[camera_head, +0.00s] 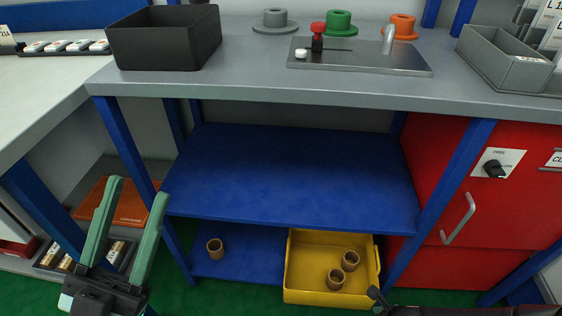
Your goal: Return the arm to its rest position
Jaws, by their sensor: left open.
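My left gripper (138,190) rises from the bottom left with two long green fingers spread apart. It is open, and nothing is held between the fingers. It is in front of the grey workbench (255,89), left of the bench's blue shelf (290,180), and appears apart from both. My right gripper does not show; a dark part at the bottom right edge is too cut off to identify.
A black bin (150,48), a metal plate fixture (370,60) and coloured spools (339,23) are on the bench. Red cabinet (510,215) right.

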